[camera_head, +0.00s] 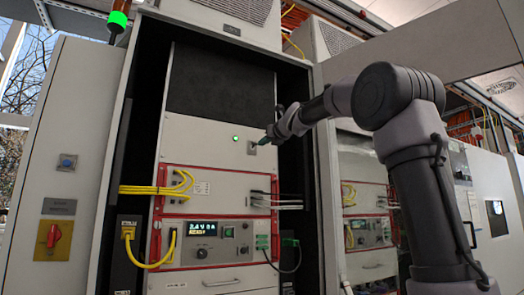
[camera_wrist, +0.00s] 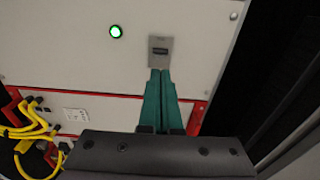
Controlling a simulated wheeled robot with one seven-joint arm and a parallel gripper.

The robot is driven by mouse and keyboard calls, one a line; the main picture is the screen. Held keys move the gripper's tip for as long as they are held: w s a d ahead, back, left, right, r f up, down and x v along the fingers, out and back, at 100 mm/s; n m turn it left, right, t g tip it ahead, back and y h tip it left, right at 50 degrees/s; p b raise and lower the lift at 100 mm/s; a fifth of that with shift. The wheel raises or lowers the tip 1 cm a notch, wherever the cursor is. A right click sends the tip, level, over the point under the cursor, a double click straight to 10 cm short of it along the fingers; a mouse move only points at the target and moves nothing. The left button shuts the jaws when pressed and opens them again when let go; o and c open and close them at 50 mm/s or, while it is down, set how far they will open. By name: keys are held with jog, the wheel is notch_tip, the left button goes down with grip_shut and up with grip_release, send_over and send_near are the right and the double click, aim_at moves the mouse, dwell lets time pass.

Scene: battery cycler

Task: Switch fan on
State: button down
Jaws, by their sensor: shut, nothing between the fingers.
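The switch is a small dark rocker on a grey plate (camera_wrist: 160,51) in the pale cabinet panel, seen in the wrist view. A lit green round lamp (camera_wrist: 116,31) is to its left; the lamp also shows in the head view (camera_head: 236,139). My gripper (camera_wrist: 161,73) has its green fingers shut together and empty, with the tips at the lower edge of the switch plate. I cannot tell whether the tips touch it. In the head view, my gripper (camera_head: 264,141) is at the panel and partly covers the switch plate (camera_head: 251,147).
Below are red-framed rack units with yellow cables (camera_head: 160,189), a lit display (camera_head: 202,228) and grey cables (camera_head: 285,204). The dark cabinet side wall stands close on the right. A red rotary switch (camera_head: 54,235) and blue button (camera_head: 67,162) are on the left cabinet.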

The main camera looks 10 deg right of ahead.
jog(key=s+r, duration=0.2)
jog(key=r, duration=0.1)
jog(key=d+r, duration=0.1)
jog(key=shift+s+r, duration=0.35)
jog(key=shift+s, duration=0.05)
jog(key=s+d+f+n+g+h, duration=0.1)
jog(key=s+d+f+n+g, duration=0.1)
jog(key=s+f+n, duration=0.7)
jog(key=s+d+f+n+g+h, duration=0.1)
jog(key=s+f+n+g, duration=0.3)
jog(key=s+f+n, duration=0.6)
jog(key=s+d+f+n+g+h, duration=0.1)
jog(key=s+d+f+n+g, duration=0.2)
jog(key=s+f+n, duration=0.6)
jog(key=s+f, duration=0.3)
jog(key=f, duration=0.5)
jog(key=s+f, duration=0.4)
jog(key=f, duration=0.5)
jog(key=shift+s+d+g, duration=0.15)
jog(key=shift+g, duration=0.15)
